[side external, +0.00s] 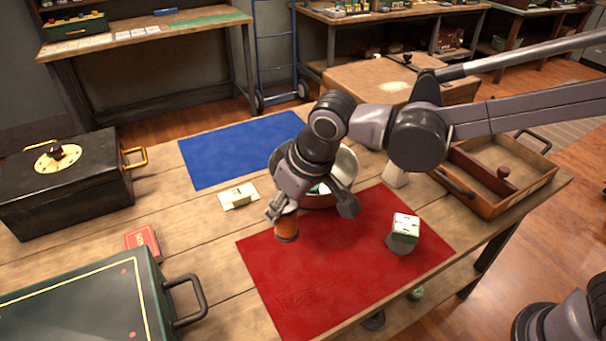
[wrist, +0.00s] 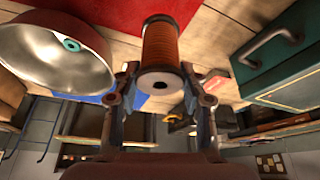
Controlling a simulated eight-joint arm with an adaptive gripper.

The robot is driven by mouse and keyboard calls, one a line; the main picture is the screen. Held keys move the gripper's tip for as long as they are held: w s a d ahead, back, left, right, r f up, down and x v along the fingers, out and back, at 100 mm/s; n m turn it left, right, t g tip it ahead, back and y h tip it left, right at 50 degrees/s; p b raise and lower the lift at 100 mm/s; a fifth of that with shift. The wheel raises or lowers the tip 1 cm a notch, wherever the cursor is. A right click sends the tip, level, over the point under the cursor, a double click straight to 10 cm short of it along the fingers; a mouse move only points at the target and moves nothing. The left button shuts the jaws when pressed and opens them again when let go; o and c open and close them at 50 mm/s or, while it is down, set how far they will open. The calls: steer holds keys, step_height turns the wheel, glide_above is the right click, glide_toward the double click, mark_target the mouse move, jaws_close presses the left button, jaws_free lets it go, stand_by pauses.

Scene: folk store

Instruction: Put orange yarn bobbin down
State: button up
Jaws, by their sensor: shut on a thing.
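The orange yarn bobbin (side external: 287,228) hangs at my gripper (side external: 281,208), above the left part of the red mat (side external: 330,285). In the wrist view the bobbin (wrist: 160,50) stands between the two fingers of my gripper (wrist: 160,82), its pale round end with a dark centre hole facing the camera. My gripper is shut on it. From the side view I cannot tell how far the bobbin is above the mat.
A metal bowl (side external: 345,165) stands behind my gripper, partly hidden. A small white-and-green box (side external: 405,228) sits on the mat's right part. A blue mat (side external: 225,155), a cream block (side external: 238,195), a red box (side external: 143,241) and a green case (side external: 90,305) lie around. The mat's front is clear.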

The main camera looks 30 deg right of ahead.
steer(key=shift+s+d+f, duration=0.1)
steer(key=shift+s+d, duration=0.1)
steer(key=shift+s, duration=0.25)
steer(key=shift+s+d+f, duration=0.1)
steer(key=shift+s+d, duration=0.1)
steer(key=shift+s, duration=0.25)
steer(key=shift+s+a+f, duration=0.2)
steer(key=shift+a, duration=0.05)
steer(key=shift+s+a+f, duration=0.5)
steer(key=shift+a+f, duration=1.25)
steer(key=shift+s+a+f, duration=0.5)
steer(key=shift+a+f, duration=1.3)
steer(key=shift+s+a+f, duration=0.5)
steer(key=shift+a+f, duration=1.25)
steer(key=shift+f, duration=0.15)
steer(key=o, duration=1.1)
